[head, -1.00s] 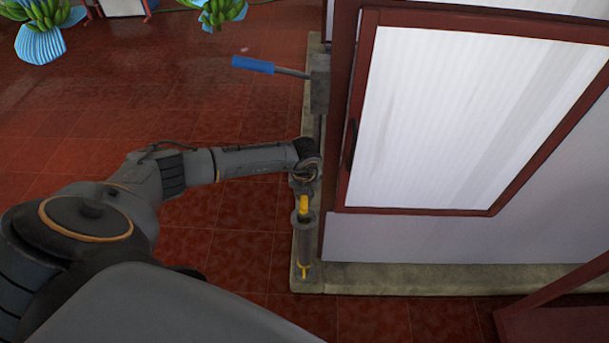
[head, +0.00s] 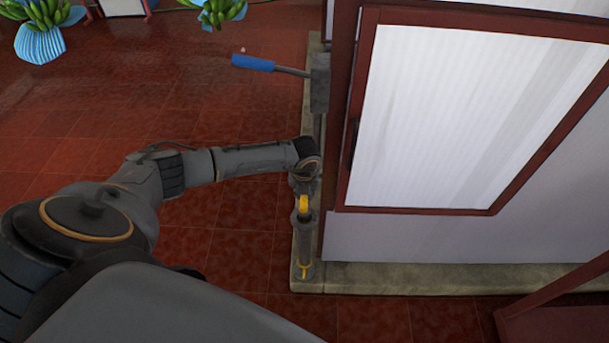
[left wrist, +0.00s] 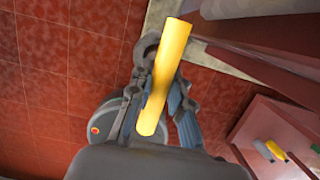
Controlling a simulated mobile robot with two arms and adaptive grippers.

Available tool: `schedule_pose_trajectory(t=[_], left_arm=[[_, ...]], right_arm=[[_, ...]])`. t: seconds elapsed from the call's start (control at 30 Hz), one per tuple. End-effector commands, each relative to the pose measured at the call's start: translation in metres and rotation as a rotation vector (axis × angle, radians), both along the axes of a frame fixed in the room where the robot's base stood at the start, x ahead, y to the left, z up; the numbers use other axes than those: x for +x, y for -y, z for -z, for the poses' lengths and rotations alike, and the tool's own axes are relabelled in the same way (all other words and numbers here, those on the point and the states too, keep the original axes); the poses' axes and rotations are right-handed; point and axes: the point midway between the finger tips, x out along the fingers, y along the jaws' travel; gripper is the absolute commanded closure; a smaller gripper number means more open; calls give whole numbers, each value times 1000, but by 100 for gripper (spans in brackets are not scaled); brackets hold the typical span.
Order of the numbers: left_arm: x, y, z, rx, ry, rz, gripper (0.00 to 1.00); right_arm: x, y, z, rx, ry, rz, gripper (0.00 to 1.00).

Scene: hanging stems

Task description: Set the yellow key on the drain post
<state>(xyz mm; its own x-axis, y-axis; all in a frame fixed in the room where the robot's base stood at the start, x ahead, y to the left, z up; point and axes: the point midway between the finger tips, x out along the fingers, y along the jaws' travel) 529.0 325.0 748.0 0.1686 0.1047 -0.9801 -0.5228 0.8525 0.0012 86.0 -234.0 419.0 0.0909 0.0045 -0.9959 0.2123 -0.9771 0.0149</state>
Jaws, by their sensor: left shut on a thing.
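The yellow key (head: 304,203) is in my left gripper (head: 303,186), at the edge of the pale kerb beside the cabinet. In the left wrist view the key shows as a yellow bar (left wrist: 165,75) lying between the fingers of my left gripper (left wrist: 160,100), which is shut on it. A grey upright post (head: 305,240), which looks like the drain post, stands just below the key in the head view, with some yellow at its foot. I cannot tell whether key and post touch. My right gripper is not in view.
A lever with a blue grip (head: 253,63) sticks out left from a grey box farther back. A cabinet with a white panel (head: 450,110) closes off the right side. Red tiled floor (head: 240,240) lies open on the left. Green banana bunches (head: 48,12) hang at the top left.

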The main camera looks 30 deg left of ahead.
Motion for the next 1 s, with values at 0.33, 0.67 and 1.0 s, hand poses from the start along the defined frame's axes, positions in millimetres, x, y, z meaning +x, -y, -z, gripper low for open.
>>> schedule_pose_trajectory(t=[0.33,0.67,1.0], left_arm=[[1,0,3,0,1,0,100],[1,0,12,0,1,-1,100],[1,0,20,0,1,-1,100]], right_arm=[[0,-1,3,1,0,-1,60],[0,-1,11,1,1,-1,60],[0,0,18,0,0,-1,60]])
